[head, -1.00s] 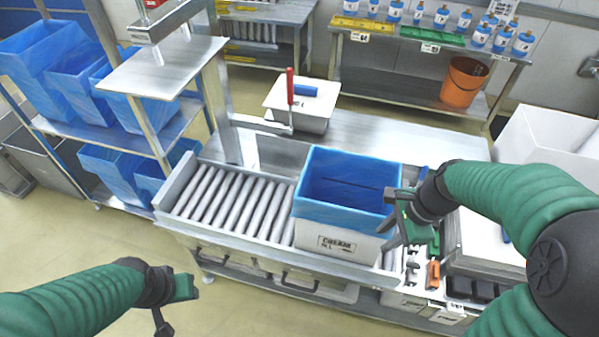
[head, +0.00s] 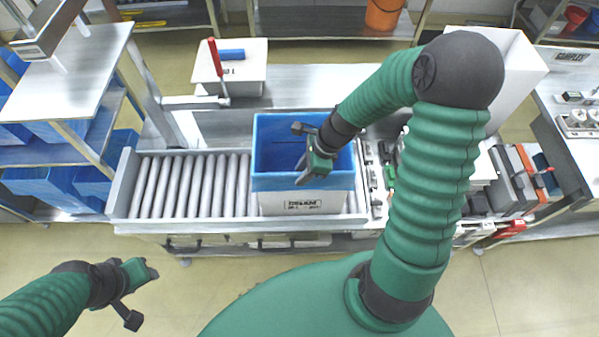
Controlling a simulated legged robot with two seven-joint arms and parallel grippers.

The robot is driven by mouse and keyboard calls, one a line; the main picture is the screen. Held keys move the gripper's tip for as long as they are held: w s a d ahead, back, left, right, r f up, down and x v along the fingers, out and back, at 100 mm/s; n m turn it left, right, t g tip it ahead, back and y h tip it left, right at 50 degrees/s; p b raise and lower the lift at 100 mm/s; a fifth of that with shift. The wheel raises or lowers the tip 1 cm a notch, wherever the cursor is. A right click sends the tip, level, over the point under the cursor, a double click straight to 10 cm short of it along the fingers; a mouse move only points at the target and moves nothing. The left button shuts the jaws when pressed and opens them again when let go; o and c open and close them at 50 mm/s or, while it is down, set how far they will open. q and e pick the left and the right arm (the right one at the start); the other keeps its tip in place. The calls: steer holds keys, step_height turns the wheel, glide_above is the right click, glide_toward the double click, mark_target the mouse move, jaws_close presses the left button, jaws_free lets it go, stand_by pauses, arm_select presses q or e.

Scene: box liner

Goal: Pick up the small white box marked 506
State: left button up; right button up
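I cannot make out the number 506 on anything in the head view. Small white items (head: 576,97) lie on the samples table at the far right, too small to read. My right gripper (head: 302,152) is over the blue-lined box marked cream (head: 303,203), its fingers spread, with nothing seen between them. It hides part of the liner's inside. My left gripper (head: 146,296) hangs above the floor at the lower left, fingers apart and empty.
The cream box stands at the right end of a roller conveyor (head: 195,186). A large white bin (head: 505,65) stands behind my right arm. Grey and orange binders (head: 508,180) stand right of that arm. The samples table (head: 556,72) is at the right edge.

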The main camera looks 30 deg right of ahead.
mark_target(294, 186)
steer(key=x, duration=0.3)
steer(key=shift+s+d+f, duration=0.15)
steer(key=shift+s, duration=0.2)
steer(key=shift+w, duration=0.15)
steer(key=shift+a+f, duration=0.15)
steer(key=shift+a, duration=0.05)
steer(key=shift+d, duration=0.1)
steer(key=shift+c, duration=0.3)
jaws_close()
stand_by(0.9)
